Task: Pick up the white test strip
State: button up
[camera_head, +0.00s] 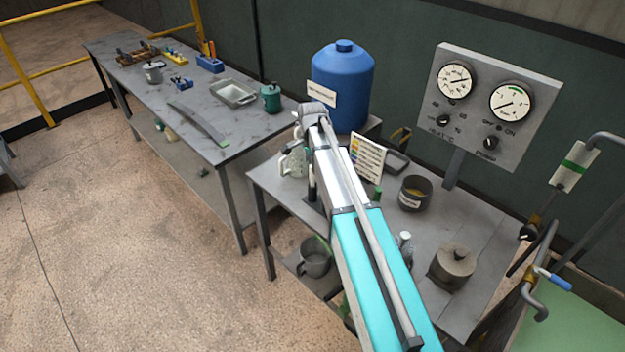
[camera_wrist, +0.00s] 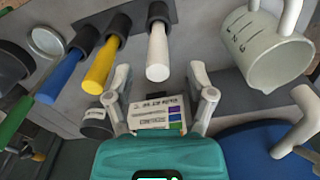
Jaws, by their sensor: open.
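The white test strip (camera_wrist: 157,52), a pale rod, has its top end in a dark round holder in the wrist view. A yellow rod (camera_wrist: 101,65) and a blue rod (camera_wrist: 62,76) sit in similar holders to its left. My gripper (camera_wrist: 159,70) is open, with a pale finger on either side of the white strip's lower end in the picture. Nothing appears held, and I cannot tell the depth gap. In the head view my arm hides most of this spot, and the fingers cannot be made out.
A white measuring jug (camera_wrist: 266,52) stands close on the right in the wrist view. A colour chart card (camera_head: 368,157) is beside my arm. A blue barrel (camera_head: 342,85), a dark cup (camera_head: 414,192) and a lidded pot (camera_head: 456,262) stand nearby. A gauge panel (camera_head: 489,105) rises behind.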

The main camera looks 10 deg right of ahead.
aim_at(313, 183)
jog(key=shift+d+f+b, duration=0.1)
jog(key=shift+f+b, duration=1.45)
jog(key=shift+f, duration=0.3)
jog(key=shift+c, duration=0.2)
jog(key=c, duration=0.9)
